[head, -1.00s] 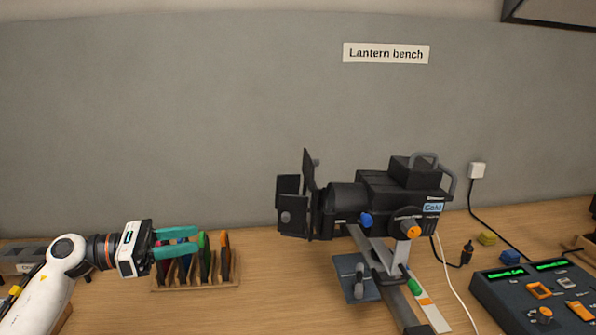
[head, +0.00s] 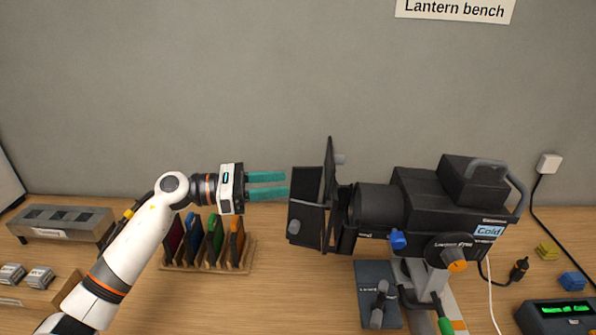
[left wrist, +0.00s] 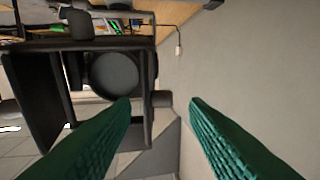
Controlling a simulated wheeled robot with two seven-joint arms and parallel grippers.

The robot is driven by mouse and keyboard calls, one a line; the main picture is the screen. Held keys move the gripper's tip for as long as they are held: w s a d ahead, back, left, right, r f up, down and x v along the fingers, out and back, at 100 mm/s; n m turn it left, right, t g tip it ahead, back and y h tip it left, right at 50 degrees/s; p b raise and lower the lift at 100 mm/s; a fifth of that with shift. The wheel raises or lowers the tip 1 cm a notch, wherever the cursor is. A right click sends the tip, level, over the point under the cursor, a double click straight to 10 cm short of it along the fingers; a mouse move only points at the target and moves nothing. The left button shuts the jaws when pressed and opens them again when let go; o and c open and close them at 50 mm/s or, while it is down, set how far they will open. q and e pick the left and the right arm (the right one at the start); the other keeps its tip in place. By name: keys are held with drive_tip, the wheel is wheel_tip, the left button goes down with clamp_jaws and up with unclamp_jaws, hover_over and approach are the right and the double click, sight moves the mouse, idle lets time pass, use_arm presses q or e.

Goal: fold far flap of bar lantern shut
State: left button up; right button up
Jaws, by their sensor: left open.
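The black bar lantern (head: 425,205) stands at the right of the head view, its front facing left. Dark flaps stand around its front; one tall flap (head: 330,185) is seen nearly edge-on, with a small grey knob (head: 340,159) behind it. A nearer flap (head: 307,222) reaches left. My left gripper (head: 287,185) is open and empty, just left of the flaps, pointing right. The left wrist view shows the round lens (left wrist: 113,75) inside the flap frame, and a dark knob (left wrist: 162,99) between the green fingertips, farther off. I cannot tell any contact. My right gripper is not in view.
A wooden rack (head: 205,262) of coloured filters stands below my left arm. A control desk (head: 560,315) is at the lower right, with a yellow block (head: 547,250) and a blue block (head: 572,281) near it. The grey wall (head: 200,90) lies behind.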

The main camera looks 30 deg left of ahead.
sight(298, 182)
use_arm(q)
drive_tip(key=p+x, duration=0.1)
drive_tip(key=x, duration=0.3)
drive_tip(key=shift+w+d+r+p, duration=0.1)
drive_tip(key=shift+w+p, duration=0.05)
drive_tip(key=shift+p, duration=0.2)
drive_tip(key=shift+w+d, duration=0.25)
drive_tip(key=shift+d, duration=0.1)
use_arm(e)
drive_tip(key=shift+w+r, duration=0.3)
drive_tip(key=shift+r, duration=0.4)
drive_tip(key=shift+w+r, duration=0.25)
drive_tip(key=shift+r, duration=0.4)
